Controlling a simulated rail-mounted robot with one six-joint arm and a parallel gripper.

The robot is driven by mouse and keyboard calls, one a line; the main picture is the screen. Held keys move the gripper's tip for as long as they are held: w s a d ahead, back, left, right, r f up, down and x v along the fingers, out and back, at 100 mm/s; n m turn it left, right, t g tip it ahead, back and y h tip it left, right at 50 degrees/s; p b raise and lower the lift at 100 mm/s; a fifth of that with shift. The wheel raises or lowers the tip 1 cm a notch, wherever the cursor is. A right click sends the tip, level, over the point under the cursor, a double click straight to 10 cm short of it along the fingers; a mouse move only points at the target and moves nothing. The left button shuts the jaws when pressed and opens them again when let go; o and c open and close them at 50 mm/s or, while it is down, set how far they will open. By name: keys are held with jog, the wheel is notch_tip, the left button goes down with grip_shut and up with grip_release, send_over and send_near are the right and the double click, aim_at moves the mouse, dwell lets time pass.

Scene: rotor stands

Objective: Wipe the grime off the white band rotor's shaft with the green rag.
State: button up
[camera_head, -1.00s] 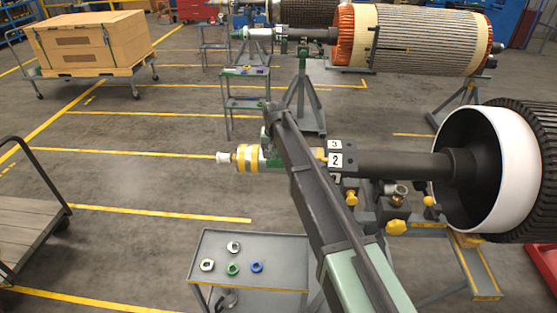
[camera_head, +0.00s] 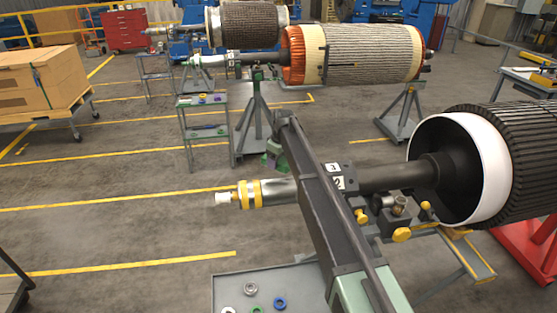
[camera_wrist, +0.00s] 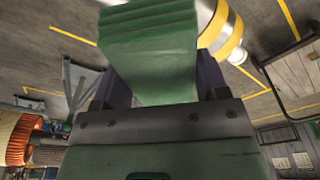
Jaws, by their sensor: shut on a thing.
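The white band rotor (camera_head: 493,172) lies on its stand at the right of the head view. Its shaft (camera_head: 277,191) points left, with yellow rings and a white tip at its end. The bare stretch beside the rings looks like shiny metal; I see no clear grime there, but my arm hides part of the shaft. My gripper (camera_wrist: 160,84) is shut on the green rag (camera_wrist: 150,38), a ridged green block in the wrist view. In the head view, green behind my arm appears above and beyond the shaft, apparently clear of it. The shaft end (camera_wrist: 225,40) shows beyond the rag.
A grey cart (camera_head: 235,290) with coloured rings stands in front of the shaft. Yellow-knobbed stand parts (camera_head: 400,234) sit under the shaft. An orange-ended rotor (camera_head: 350,55) and a shelf stand (camera_head: 205,130) are behind. Open floor lies to the left.

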aim_at(278, 180)
notch_tip(278, 180, down, 6)
jog(key=b, duration=0.5)
jog(key=shift+d+r, duration=0.15)
jog(key=shift+f+b, duration=0.95)
jog(key=shift+b, duration=0.15)
